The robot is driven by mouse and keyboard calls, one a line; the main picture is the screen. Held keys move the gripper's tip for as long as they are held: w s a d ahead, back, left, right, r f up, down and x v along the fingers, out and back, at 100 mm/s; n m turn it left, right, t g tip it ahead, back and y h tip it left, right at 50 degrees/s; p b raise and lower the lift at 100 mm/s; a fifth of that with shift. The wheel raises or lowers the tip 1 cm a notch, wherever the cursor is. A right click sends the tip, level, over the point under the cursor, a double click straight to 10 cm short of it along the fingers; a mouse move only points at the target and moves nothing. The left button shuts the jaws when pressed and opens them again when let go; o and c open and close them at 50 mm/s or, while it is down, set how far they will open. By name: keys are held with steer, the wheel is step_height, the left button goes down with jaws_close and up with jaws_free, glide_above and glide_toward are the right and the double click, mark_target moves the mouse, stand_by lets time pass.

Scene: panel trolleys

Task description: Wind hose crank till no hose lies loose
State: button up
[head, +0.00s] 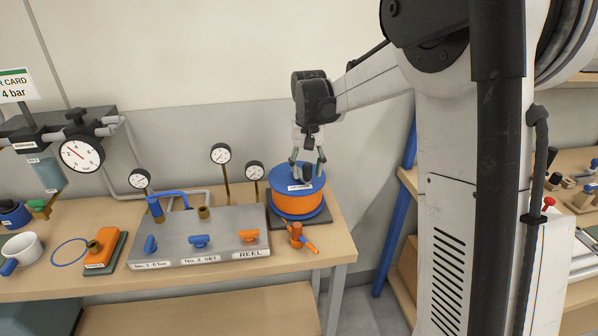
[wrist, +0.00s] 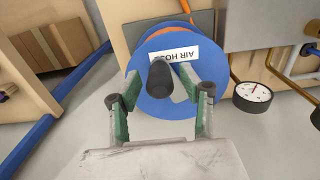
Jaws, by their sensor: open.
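The hose reel (head: 297,199) stands at the right end of the bench, with a blue top flange and orange hose wound around its drum. In the wrist view the blue flange (wrist: 150,103) carries an "AIR HOSE" label. A black crank knob (wrist: 160,76) stands up from it. My gripper (head: 307,168) is just above the reel. In the wrist view its green-padded fingers (wrist: 157,90) are spread on either side of the knob, with gaps showing. An orange fitting (head: 297,236) lies on the bench in front of the reel; whether it is the hose end I cannot tell.
A grey valve panel (head: 200,225) marked "REEL" at its right end stands left of the reel. Gauges on thin pipes (head: 221,154) rise behind it. A white cup (head: 22,247) and blue ring (head: 69,252) lie further left. The bench edge is close right of the reel.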

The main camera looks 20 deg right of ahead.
steer(key=shift+r+p, duration=1.65)
steer(key=shift+r, duration=1.65)
steer(key=shift+s, duration=0.1)
steer(key=shift+s+a+r, duration=0.1)
steer(key=shift+s+r, duration=0.15)
steer(key=s+a+r+t, duration=0.2)
steer(key=s+r, duration=0.1)
steer(key=s, duration=0.4)
steer(key=s+a+r+t, duration=0.1)
steer(key=s+a+r, duration=0.15)
steer(key=s, duration=0.45)
steer(key=s+a+f+n+t, duration=0.1)
steer(key=s+f+t, duration=0.1)
steer(key=s, duration=0.5)
steer(key=s+f+t+b, duration=0.1)
steer(key=s+f+t, duration=0.1)
steer(key=s, duration=0.6)
steer(key=shift+s+a+f+n+b, duration=0.15)
steer(key=shift+s+a+n+b, duration=0.15)
steer(key=shift+a+n, duration=0.1)
